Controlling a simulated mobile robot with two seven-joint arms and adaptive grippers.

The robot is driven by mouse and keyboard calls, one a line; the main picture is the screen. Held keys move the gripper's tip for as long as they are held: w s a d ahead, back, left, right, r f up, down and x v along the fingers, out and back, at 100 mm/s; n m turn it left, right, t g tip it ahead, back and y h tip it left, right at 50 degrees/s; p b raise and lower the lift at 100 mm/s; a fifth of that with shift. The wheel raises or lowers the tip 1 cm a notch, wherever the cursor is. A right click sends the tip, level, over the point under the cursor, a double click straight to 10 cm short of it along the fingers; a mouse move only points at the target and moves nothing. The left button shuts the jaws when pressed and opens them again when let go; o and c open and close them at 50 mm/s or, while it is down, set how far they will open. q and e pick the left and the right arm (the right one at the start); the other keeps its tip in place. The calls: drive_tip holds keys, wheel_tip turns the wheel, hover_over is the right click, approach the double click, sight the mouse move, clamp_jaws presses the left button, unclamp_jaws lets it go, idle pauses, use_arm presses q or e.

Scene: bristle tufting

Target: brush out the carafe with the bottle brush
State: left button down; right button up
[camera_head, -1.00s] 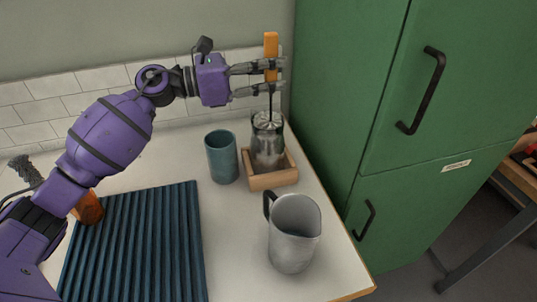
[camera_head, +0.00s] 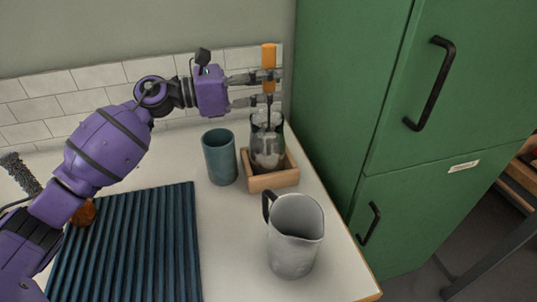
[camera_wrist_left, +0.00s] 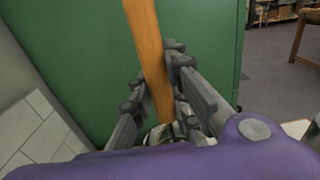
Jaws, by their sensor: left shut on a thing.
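My left gripper (camera_head: 270,90) is shut on the orange handle of the bottle brush (camera_head: 269,56), held upright above the carafe. The handle also fills the middle of the left wrist view (camera_wrist_left: 146,45), between the fingers (camera_wrist_left: 160,100). The brush's thin dark stem runs down into the glass carafe (camera_head: 267,145), and its pale head shows blurred inside the glass. The carafe stands upright in a wooden tray-like holder (camera_head: 272,181). Whether the bristles touch the carafe floor cannot be told. My right gripper is not in view.
A teal cup (camera_head: 220,158) stands just left of the holder, and a grey metal pitcher (camera_head: 294,236) in front. A ribbed dark blue mat (camera_head: 130,245) lies at the front left. A dark bristly brush (camera_head: 20,173) shows at the left edge. A green cabinet (camera_head: 345,100) stands close on the right.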

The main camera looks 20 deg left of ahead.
use_arm(q)
drive_tip(key=shift+a, duration=0.2)
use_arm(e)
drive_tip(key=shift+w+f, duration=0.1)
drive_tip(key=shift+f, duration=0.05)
use_arm(q)
drive_tip(key=shift+w, duration=0.1)
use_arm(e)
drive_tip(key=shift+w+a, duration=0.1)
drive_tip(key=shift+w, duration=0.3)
use_arm(q)
drive_tip(key=shift+w+a, duration=0.1)
drive_tip(key=shift+a, duration=0.05)
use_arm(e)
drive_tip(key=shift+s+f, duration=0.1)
use_arm(q)
drive_tip(key=shift+w+a+r+b, duration=0.15)
drive_tip(key=shift+w+b, duration=0.15)
drive_tip(key=shift+b, duration=0.05)
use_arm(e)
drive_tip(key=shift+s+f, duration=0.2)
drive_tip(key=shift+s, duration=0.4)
